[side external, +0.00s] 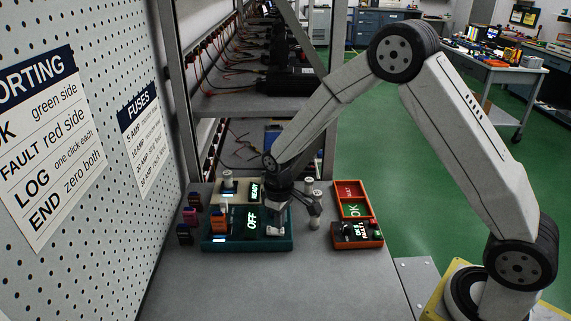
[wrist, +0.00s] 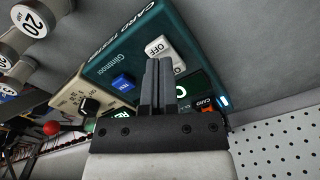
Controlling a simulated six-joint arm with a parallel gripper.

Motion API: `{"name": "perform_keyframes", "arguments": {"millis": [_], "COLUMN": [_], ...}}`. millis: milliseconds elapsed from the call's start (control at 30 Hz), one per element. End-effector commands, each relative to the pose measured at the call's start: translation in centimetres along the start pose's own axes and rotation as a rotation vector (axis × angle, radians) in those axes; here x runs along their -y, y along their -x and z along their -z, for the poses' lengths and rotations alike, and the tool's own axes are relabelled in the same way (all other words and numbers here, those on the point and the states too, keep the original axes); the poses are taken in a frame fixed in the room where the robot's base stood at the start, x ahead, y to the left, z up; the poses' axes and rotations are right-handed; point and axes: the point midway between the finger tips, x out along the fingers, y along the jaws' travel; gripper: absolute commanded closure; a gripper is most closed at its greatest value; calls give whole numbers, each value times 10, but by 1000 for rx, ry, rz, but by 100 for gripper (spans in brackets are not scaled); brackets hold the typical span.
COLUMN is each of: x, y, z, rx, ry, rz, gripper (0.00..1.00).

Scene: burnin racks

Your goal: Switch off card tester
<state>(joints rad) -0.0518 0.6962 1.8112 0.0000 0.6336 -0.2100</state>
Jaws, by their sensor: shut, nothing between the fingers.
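The card tester (side external: 285,244) is a teal box at the front of the bench. Its green display reads OFF. In the wrist view the card tester (wrist: 118,68) shows a white OFF/ON switch (wrist: 157,47) and a blue TEST button (wrist: 123,81). An orange card (side external: 220,220) stands upright at its left end, and its edge shows in the wrist view. My gripper (wrist: 160,61) is shut and empty, with its tips close beside the switch; I cannot tell whether they touch. In the side view my gripper (side external: 277,218) is over the tester's right part, its fingertips hard to make out.
A beige unit (side external: 238,187) reading READY stands behind the tester. Several cards (side external: 185,234) stand to the left. Grey cylinders (side external: 314,208) stand close at right. An orange-red OK/FAULT tray (side external: 365,208) and a counter box (side external: 357,240) are further right. The bench front is clear.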

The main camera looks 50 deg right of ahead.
Motion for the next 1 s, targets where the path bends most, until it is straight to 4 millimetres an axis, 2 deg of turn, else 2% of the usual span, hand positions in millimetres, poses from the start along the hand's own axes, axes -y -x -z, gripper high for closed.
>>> {"name": "perform_keyframes", "arguments": {"millis": [1000], "x": [0], "y": [56], "z": [0], "rx": [-1], "ry": [0], "rz": [0], "gripper": [100]}}
